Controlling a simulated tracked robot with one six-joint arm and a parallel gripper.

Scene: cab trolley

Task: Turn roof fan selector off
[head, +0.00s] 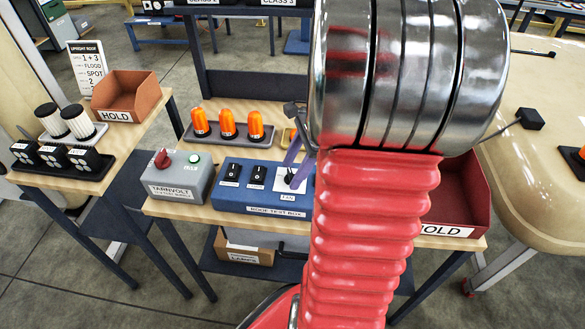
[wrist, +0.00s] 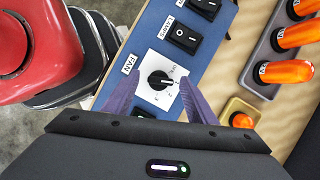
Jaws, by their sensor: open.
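The fan selector (wrist: 160,82) is a round black knob on a white plate, beside a FAN label, in the wrist view. A white mark on the knob points toward the right of that view; the small position markings are too small to read surely. The selector plate (head: 286,186) is at the right of the blue roof test box (head: 262,201) in the head view, partly hidden by my arm. My gripper (wrist: 158,77) is open. Its two purple fingers lie on either side of the knob in the wrist view, with nothing between them clearly held. Contact cannot be told.
Two black rocker switches (head: 232,173) sit left of the selector. A grey TARNVOLT box (head: 178,180) stands farther left. A tray with orange beacons (head: 228,125) lies behind the box. A red HOLD bin (head: 455,205) is at the right.

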